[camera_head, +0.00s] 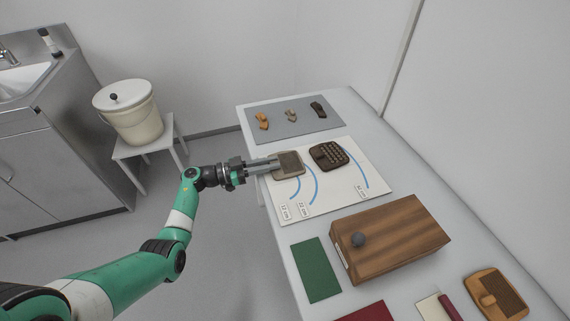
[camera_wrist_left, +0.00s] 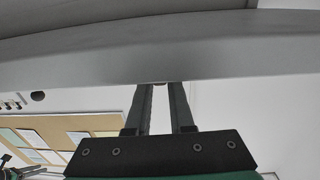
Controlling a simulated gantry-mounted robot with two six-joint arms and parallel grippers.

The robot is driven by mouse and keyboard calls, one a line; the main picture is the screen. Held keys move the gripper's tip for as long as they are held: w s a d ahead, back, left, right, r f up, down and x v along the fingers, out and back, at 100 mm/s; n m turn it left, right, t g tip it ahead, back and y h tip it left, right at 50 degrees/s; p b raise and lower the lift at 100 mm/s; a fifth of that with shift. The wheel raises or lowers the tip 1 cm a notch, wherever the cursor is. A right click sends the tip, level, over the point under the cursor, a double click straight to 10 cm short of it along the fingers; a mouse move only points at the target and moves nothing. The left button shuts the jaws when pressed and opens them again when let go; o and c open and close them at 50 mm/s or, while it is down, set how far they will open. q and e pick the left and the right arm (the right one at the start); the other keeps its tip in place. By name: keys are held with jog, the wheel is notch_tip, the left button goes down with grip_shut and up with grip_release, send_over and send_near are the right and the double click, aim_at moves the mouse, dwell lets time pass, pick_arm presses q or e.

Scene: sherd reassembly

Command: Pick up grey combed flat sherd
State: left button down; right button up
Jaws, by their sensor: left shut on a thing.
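The grey combed flat sherd (camera_head: 288,165) has a brownish, textured upper face and a paler grey rim. My left gripper (camera_head: 274,163) is shut on its left edge, at the left side of the white sheet (camera_head: 320,206) with blue arcs. I cannot tell whether the sherd touches the sheet. In the left wrist view the sherd (camera_wrist_left: 160,63) is a smooth grey slab spanning the upper part, with the gripper fingers (camera_wrist_left: 160,90) reaching its near edge. The fingertips are hidden there. My right gripper is not in view.
A dark knobbed sherd (camera_head: 329,155) lies just right of the held one. Small sherds lie on a grey mat (camera_head: 275,129) behind. A wooden box (camera_head: 395,240), green mat (camera_head: 316,270) and brush-like wooden item (camera_head: 496,293) are nearer. A lidded bin (camera_head: 135,118) stands left.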

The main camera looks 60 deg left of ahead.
pick_arm(q)
jog(key=shift+r+p, duration=0.5)
jog(key=shift+r, duration=0.1)
notch_tip(320, 180, up, 3)
jog(key=p, duration=0.2)
jog(key=shift+s+d+r+p, duration=0.1)
jog(key=shift+d+p, duration=0.05)
jog(key=shift+p, duration=0.2)
jog(key=s+d+r+p, duration=0.6)
jog(key=d+r+p, duration=0.2)
jog(key=d+p, duration=0.4)
jog(key=shift+s+r, duration=0.25)
jog(key=shift+r, duration=0.05)
